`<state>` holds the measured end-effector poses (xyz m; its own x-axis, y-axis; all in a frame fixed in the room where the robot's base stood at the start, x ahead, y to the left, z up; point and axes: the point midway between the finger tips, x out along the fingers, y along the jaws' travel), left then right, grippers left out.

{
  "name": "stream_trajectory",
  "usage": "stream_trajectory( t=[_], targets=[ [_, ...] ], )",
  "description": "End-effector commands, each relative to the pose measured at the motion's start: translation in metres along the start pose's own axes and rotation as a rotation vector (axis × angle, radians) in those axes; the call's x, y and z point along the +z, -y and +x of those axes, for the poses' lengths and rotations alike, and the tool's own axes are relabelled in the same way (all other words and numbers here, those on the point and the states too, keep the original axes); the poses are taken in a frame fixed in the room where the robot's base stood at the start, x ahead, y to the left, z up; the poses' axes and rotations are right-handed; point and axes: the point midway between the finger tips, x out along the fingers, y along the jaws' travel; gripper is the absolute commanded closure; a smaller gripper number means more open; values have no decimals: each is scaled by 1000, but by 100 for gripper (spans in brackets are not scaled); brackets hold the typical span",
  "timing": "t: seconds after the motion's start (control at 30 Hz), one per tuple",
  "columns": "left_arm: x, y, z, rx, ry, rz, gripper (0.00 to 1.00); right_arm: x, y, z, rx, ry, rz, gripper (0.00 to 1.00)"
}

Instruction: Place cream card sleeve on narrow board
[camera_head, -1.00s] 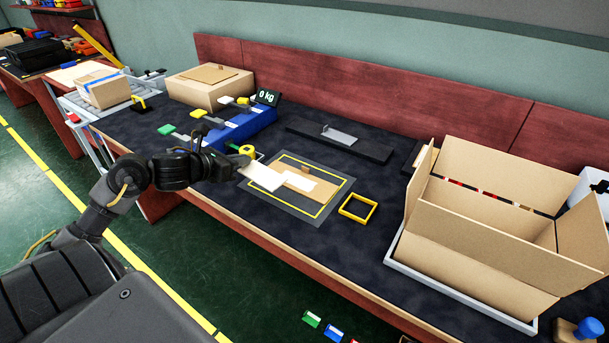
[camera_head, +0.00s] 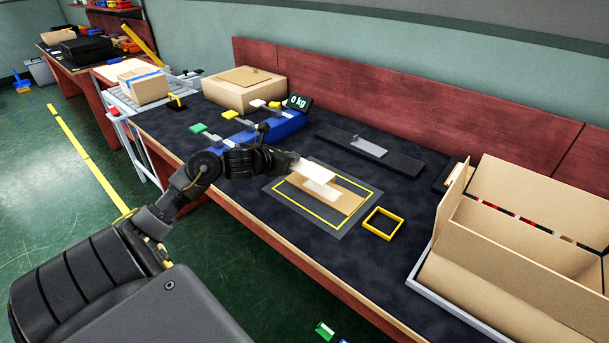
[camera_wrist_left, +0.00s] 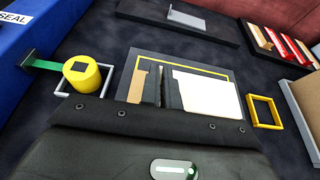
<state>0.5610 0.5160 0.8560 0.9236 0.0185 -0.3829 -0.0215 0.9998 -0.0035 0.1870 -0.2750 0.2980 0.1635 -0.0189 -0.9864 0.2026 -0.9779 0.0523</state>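The cream card sleeve (camera_head: 313,171) is a pale flat piece held out at the tip of my left gripper (camera_head: 290,163), above the yellow-lined mat. In the left wrist view, the dark fingers (camera_wrist_left: 160,88) are shut at the left edge of the sleeve (camera_wrist_left: 207,94). Under it a tan flat board (camera_head: 346,201) with a pale patch lies on the mat; the sleeve hides part of it. My right gripper is not in view.
A yellow square frame (camera_head: 383,223) lies right of the mat (camera_head: 285,204). An open carton (camera_head: 530,217) stands at the right. A yellow cylinder (camera_wrist_left: 82,74) stands left of the mat in the wrist view.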

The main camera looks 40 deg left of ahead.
Motion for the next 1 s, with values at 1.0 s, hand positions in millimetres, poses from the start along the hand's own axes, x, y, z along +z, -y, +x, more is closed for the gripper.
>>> stream_trajectory(
  t=[1.0],
  targets=[
    [-57,20,56,-1,0,1,100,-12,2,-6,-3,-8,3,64]
  ],
)
